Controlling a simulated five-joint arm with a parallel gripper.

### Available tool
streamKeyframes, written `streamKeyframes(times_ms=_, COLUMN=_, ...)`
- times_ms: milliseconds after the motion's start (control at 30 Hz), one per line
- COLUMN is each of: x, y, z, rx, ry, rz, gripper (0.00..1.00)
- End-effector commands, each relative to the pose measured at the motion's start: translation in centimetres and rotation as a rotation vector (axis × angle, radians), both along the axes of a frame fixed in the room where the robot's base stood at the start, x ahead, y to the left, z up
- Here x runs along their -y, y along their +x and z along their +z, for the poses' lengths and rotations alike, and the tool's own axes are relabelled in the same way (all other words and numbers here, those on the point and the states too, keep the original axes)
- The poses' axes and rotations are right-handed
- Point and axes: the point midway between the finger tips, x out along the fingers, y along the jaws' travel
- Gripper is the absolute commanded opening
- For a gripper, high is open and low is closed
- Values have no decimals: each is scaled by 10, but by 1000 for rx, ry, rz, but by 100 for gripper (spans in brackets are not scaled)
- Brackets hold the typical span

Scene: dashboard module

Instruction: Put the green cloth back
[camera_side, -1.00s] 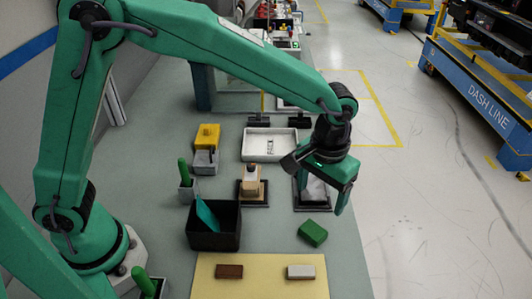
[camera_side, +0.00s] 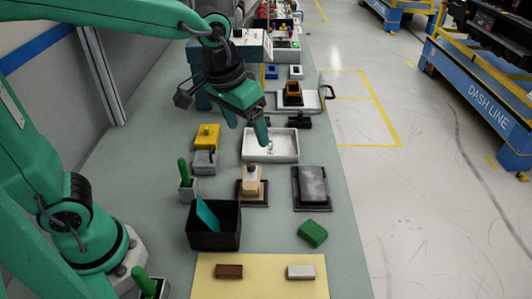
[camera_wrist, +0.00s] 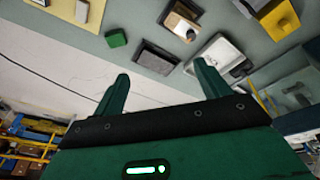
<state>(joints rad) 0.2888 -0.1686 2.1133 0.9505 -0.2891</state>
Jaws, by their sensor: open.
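A small green block-shaped piece (camera_side: 313,233), the likeliest green cloth, lies on the bench near its right edge, in front of a dark frame with a grey pad (camera_side: 312,186). It also shows in the wrist view (camera_wrist: 116,39), at upper left. A teal flat piece (camera_side: 207,214) leans in a black open bin (camera_side: 215,240); I cannot tell if it is cloth. My gripper (camera_side: 246,124) is open and empty, in the air over the far edge of the white tray (camera_side: 270,158). Its fingers (camera_wrist: 163,74) are spread apart in the wrist view, with nothing between them.
A yellow mat (camera_side: 260,284) at the front holds a brown block (camera_side: 229,271) and a pale block (camera_side: 301,272). A wooden stand (camera_side: 252,180), a yellow block (camera_side: 207,136), a grey box (camera_side: 205,162) and a green-handled tool (camera_side: 184,174) stand mid-bench.

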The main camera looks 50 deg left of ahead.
Motion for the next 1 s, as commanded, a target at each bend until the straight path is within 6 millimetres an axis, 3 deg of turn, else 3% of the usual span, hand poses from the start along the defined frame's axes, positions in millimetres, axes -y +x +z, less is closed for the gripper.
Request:
streamKeyframes(times_ms=200, x=-40, y=-33, z=15, rx=86, ry=5, rz=8, gripper=75)
streamKeyframes(times_ms=500, x=-80, y=-81, z=18, rx=192, ry=36, rz=15, gripper=75)
streamKeyframes(times_ms=700, x=-95, y=-102, z=14, rx=240, ry=59, rz=17, gripper=75)
streamKeyframes(times_ms=1000, x=-99, y=-110, z=11, rx=256, ry=69, rz=16, gripper=75)
